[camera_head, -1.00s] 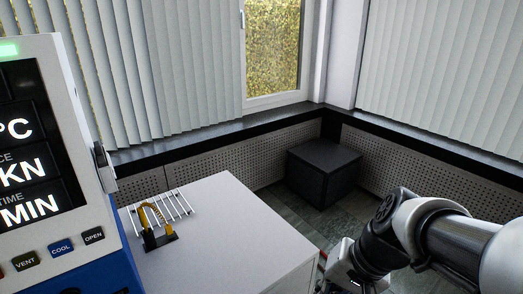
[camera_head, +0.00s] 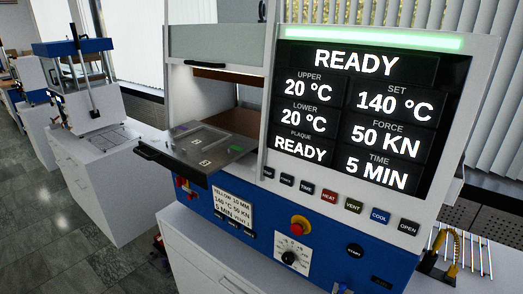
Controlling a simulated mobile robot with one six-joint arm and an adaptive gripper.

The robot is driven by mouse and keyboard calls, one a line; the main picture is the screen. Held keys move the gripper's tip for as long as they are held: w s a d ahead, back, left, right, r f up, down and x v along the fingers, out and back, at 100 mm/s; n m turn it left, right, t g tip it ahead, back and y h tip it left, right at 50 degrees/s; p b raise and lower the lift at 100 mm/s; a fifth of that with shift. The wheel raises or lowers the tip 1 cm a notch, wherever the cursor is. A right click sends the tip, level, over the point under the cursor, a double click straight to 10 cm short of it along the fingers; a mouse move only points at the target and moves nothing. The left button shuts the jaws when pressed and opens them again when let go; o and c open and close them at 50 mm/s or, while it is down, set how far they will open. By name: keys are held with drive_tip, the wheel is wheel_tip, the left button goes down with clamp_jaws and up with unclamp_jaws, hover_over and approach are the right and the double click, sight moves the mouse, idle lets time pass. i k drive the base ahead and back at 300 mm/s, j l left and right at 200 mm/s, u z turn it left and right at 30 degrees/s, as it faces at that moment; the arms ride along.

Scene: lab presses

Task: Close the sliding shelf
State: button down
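The sliding shelf (camera_head: 213,145) is a grey metal plate pulled out of the open press chamber, toward the left front. A black bar handle (camera_head: 170,164) runs along its outer edge. A flat plate with small marked labels lies on top of the shelf. The press (camera_head: 360,235) has a white upper housing and a blue lower front; its screen reads READY. My gripper cannot be made out in this view. A small pale piece at the bottom edge is too cut off to identify.
The press stands on a white cabinet (camera_head: 195,262). Another blue and white press (camera_head: 85,85) stands on a white cabinet (camera_head: 95,185) at the left. Grey floor (camera_head: 50,245) is free at the lower left. A wire rack (camera_head: 470,252) lies at the right.

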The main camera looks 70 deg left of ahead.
sight(194, 150)
drive_tip(key=u, duration=3.2)
